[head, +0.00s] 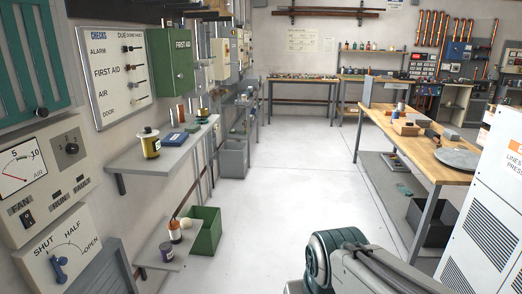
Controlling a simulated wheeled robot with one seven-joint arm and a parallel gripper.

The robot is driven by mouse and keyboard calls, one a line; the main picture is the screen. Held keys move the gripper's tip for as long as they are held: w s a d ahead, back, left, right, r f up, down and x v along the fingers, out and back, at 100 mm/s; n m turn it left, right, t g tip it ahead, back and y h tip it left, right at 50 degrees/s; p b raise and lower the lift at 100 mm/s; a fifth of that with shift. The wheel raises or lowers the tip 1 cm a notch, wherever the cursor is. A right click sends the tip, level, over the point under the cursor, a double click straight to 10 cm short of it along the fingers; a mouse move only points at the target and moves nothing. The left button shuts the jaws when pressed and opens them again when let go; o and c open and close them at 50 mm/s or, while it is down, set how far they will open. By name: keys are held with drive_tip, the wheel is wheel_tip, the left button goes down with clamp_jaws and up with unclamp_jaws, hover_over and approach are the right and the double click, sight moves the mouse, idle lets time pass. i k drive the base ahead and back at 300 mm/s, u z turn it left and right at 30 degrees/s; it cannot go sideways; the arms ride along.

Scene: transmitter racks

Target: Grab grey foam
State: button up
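A small grey block (451,134) lies on the wooden workbench (413,150) at the right, behind a round grey plate; it may be the grey foam, but it is too small to tell its material. My arm shows at the bottom, right of centre, well short of the workbench. My gripper is not in view.
Brown blocks (406,129) and a round grey plate (457,159) share the workbench. A white cabinet (487,215) stands at the right. Left wall shelves (165,150) hold jars; a green bin (205,230) is below. The middle floor (290,180) is clear.

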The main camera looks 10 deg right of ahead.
sight(451, 135)
drive_tip(key=z, duration=0.15)
drive_tip(key=i, duration=1.6)
drive_tip(key=z, duration=0.75)
drive_tip(key=i, duration=1.65)
drive_tip(key=z, duration=1)
drive_tip(key=i, duration=0.45)
drive_tip(key=u, duration=1.15)
drive_tip(key=i, duration=3.8)
